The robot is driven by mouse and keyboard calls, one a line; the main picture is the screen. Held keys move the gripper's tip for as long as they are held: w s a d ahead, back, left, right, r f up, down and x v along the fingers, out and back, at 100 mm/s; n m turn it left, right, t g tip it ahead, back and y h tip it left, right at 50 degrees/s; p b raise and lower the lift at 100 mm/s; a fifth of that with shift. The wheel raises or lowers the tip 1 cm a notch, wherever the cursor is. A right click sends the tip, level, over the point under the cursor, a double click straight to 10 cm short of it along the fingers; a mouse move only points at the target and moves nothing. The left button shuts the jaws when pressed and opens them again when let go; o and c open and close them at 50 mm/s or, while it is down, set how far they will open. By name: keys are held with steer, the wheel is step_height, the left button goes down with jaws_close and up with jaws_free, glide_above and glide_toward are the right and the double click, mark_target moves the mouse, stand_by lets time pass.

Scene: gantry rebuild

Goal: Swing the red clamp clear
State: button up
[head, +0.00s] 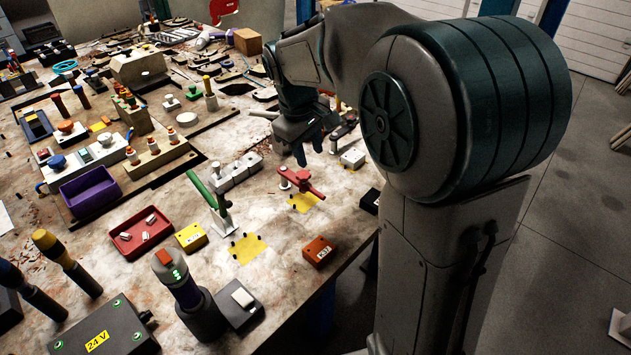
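The red clamp (301,181) stands on the table at right of centre. Its red arm reaches from a small upright post at the left toward the lower right, over a yellow patch (304,203). My gripper (309,151) hangs just above and behind the clamp in the picture, with its fingers pointing down. No contact between the gripper and the clamp is visible. The fingers are dark and small here, so their opening is unclear. A similar clamp with a green arm (203,190) stands to the left.
A grey block row (234,173) lies left of my gripper. An orange box (319,250) and a yellow box (191,237) sit nearer the front. A bare yellow patch (247,249) lies in front.

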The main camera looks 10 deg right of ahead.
mark_target(319, 193)
steer(key=f, duration=0.4)
steer(key=w+d+f, duration=0.1)
steer(key=f, duration=0.4)
steer(key=d+f, duration=0.1)
steer(key=f, duration=0.3)
steer(key=shift+w+d+f, duration=0.15)
steer(key=shift+w+f, duration=0.1)
steer(key=shift+w, duration=0.15)
steer(key=shift+d, duration=0.1)
jaws_close()
